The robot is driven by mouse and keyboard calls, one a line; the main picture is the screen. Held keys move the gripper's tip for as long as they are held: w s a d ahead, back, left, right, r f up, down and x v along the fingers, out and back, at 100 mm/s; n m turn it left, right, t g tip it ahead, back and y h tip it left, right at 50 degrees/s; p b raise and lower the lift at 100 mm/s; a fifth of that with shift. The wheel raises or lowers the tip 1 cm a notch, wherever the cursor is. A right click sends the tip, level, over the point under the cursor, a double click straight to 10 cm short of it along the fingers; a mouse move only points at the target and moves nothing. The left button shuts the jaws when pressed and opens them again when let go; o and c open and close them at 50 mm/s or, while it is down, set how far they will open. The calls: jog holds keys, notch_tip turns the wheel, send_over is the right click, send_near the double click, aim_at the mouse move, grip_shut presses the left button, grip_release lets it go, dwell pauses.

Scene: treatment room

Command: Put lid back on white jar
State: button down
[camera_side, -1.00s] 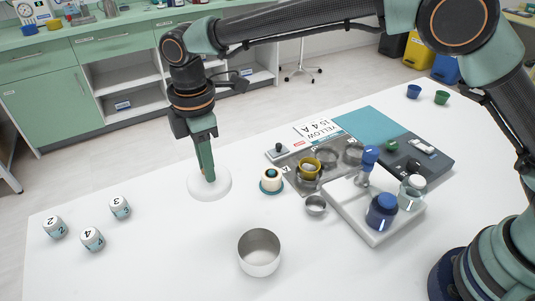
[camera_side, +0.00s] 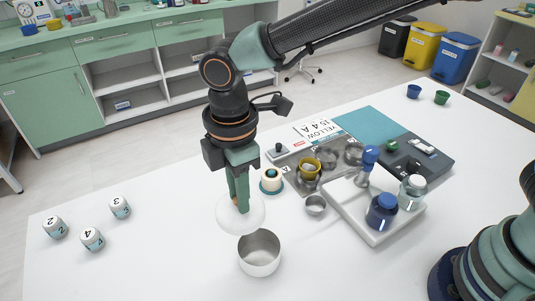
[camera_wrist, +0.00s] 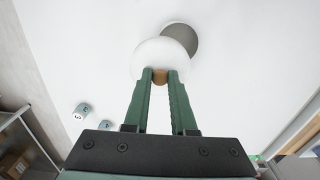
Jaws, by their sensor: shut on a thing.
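My gripper (camera_side: 240,208) is shut on the knob of a round white lid (camera_side: 228,218). In the wrist view my gripper's fingertips (camera_wrist: 160,74) pinch a small tan knob (camera_wrist: 160,76) on the lid (camera_wrist: 158,53). The white jar (camera_side: 260,257) stands open on the table, with its grey inside showing. In the side view the lid is behind and left of the jar's mouth. In the wrist view the jar (camera_wrist: 181,38) shows partly behind the lid, which covers part of its opening. The lid's exact height above the rim is hard to tell.
A small metal cup (camera_side: 315,205) and a cream and teal round item (camera_side: 270,181) stand right of the lid. A white tray (camera_side: 372,236) with bottles lies further right. The front left of the table is clear.

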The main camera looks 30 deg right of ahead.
aim_at(258, 217)
jog(key=s, duration=0.1)
jog(key=s+d+f, duration=0.1)
jog(key=s, duration=0.1)
jog(key=shift+s+d+f, duration=0.15)
jog(key=shift+d+f, duration=0.1)
jog(key=shift+f, duration=3.35)
jog(key=shift+f, duration=0.2)
jog(key=shift+c, duration=0.9)
grip_release()
jog(key=shift+r, duration=0.1)
jog(key=shift+r, duration=3.45)
